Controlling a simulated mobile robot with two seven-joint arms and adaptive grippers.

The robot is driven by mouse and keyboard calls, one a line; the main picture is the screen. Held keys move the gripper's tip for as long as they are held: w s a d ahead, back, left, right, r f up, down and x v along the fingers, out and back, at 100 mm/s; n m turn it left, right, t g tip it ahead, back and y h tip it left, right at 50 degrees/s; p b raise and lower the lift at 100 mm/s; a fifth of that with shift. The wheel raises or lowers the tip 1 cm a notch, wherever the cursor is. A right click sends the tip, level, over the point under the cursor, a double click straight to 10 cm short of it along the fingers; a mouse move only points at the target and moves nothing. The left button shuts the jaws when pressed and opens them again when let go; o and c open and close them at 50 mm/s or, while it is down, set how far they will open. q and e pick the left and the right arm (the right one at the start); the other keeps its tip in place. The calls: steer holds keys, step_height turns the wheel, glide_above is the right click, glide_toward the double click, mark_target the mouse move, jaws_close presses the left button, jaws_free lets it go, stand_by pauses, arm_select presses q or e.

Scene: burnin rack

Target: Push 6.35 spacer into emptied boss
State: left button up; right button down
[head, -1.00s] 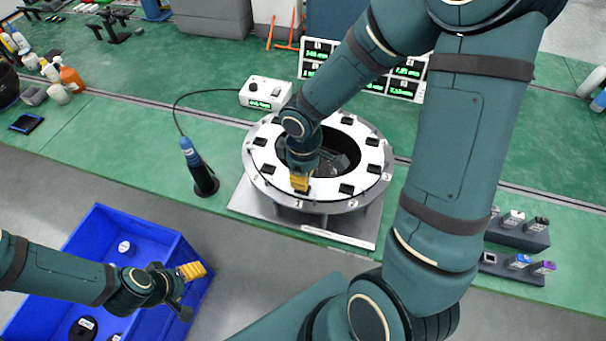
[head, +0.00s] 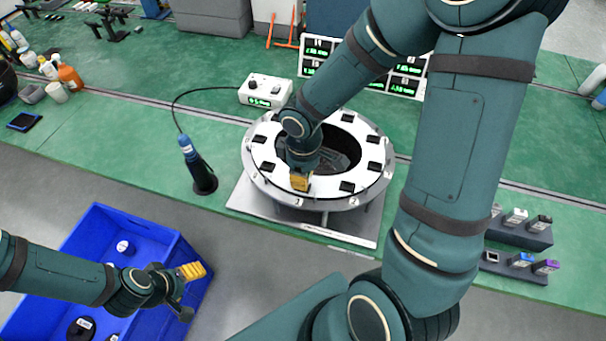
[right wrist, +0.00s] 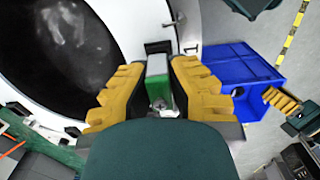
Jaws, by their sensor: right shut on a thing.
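The spacer (right wrist: 158,84), a block with a green face and a grey top, sits between the yellow fingers of my right gripper (right wrist: 157,92). No size marking on it is readable. In the head view my right gripper (head: 300,182) points down at the front of the white ring (head: 261,178), by the number 1. In the right wrist view a dark boss (right wrist: 158,47) lies just beyond the spacer; I cannot tell how far the spacer is in it. My left gripper (head: 191,271) is over the blue bin's right side, its finger gap not clear.
The blue bin (head: 185,250) holds a few round dark and white items. A blue-handled tool (head: 189,150) stands left of the ring, cabled to a white box (head: 265,91). Display panels (head: 408,82) stand behind. Small coloured blocks sit on dark racks (head: 512,268) at right.

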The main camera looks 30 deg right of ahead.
steer(key=shift+f+b, duration=0.55)
steer(key=shift+f, duration=0.1)
steer(key=c, duration=1)
jaws_free()
steer(key=shift+c, duration=0.2)
step_height(320, 180, up, 12)
steer(key=shift+r, duration=0.1)
